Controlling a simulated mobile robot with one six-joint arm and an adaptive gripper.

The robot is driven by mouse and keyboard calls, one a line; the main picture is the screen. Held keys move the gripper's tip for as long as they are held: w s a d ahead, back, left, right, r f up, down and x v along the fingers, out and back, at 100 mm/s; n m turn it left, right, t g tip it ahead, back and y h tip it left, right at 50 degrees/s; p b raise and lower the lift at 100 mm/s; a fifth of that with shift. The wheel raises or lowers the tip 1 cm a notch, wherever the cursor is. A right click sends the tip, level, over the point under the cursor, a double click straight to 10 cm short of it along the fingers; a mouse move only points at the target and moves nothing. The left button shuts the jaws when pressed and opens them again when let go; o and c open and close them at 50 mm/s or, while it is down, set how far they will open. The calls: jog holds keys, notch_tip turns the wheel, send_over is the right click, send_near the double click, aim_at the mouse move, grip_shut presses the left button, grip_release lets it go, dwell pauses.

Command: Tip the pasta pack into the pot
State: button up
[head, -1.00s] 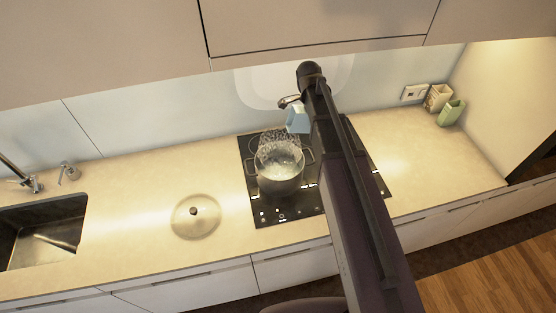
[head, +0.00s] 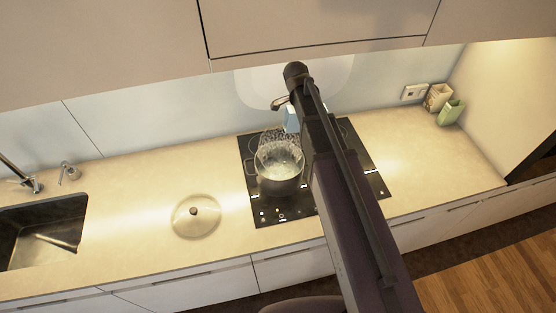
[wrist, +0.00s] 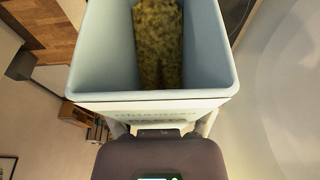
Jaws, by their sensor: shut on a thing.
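The pasta pack (wrist: 150,98) is a pale blue open-topped box with greenish-yellow pasta inside, filling the top of the wrist view. My gripper (wrist: 162,130) is shut on it. In the head view the pack (head: 291,119) is partly hidden behind my arm, above the back right of the pot. The pot (head: 280,178) is a metal pot with two side handles on the black hob, with pale bubbling contents and steam above it. I cannot see pasta falling from the pack.
A round lid (head: 195,216) lies on the counter left of the hob (head: 262,213). The sink (head: 45,230) is at the far left. Two small containers, one beige (head: 437,97) and one green (head: 451,111), stand at the back right. Cabinets hang overhead.

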jog(key=shift+a+r, duration=0.1)
jog(key=shift+s+r, duration=0.15)
jog(key=shift+s, duration=0.05)
jog(key=shift+w+a+h, duration=0.1)
jog(key=shift+w+h, duration=0.05)
jog(key=shift+h, duration=0.25)
jog(key=shift+s+r, duration=0.2)
jog(key=shift+r, duration=0.05)
jog(key=shift+w+a, duration=0.1)
jog(key=shift+w, duration=0.05)
jog(key=shift+h, duration=0.3)
